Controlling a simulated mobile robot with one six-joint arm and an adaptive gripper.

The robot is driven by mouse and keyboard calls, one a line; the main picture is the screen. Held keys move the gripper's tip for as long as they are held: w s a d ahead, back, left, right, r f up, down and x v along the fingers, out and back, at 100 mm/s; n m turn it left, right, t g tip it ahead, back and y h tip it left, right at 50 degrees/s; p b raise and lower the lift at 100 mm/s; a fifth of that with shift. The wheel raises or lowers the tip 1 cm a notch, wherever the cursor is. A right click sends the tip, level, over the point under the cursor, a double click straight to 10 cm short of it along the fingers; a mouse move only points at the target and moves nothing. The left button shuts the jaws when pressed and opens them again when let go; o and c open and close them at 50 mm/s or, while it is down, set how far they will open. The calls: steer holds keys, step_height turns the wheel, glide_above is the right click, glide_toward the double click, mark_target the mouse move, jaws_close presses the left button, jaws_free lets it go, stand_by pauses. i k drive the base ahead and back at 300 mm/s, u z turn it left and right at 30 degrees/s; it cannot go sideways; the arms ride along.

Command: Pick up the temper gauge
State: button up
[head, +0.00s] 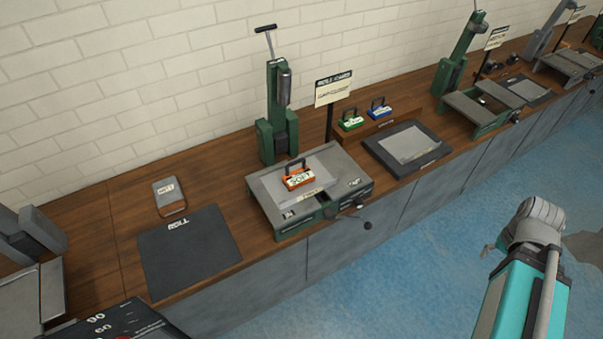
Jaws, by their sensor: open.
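No object carries a readable "temper gauge" label, so I cannot tell for certain which it is. A small grey handheld piece (167,192) with a pale label and a loop at its front lies on the wooden bench, behind the dark mat marked ROLL (188,252). An orange block marked SOFT (299,179), with a dark handle, sits on the grey plate of the green press. My gripper (490,249) shows only in small part beside my wrist at the right, over the blue floor. It is open and apart from all these objects.
The green press (336,213) has a crank at its front right. Green (351,123) and blue (378,112) handled blocks stand on a rack behind a dark tray (378,157). A sign on a post (333,89) rises behind the press. The floor (400,280) is clear.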

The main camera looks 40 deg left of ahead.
mark_target(295, 179)
steer(key=u, duration=0.05)
steer(key=k, duration=1.3)
steer(key=u, duration=1.5)
steer(key=i, duration=0.75)
steer(key=u, duration=0.05)
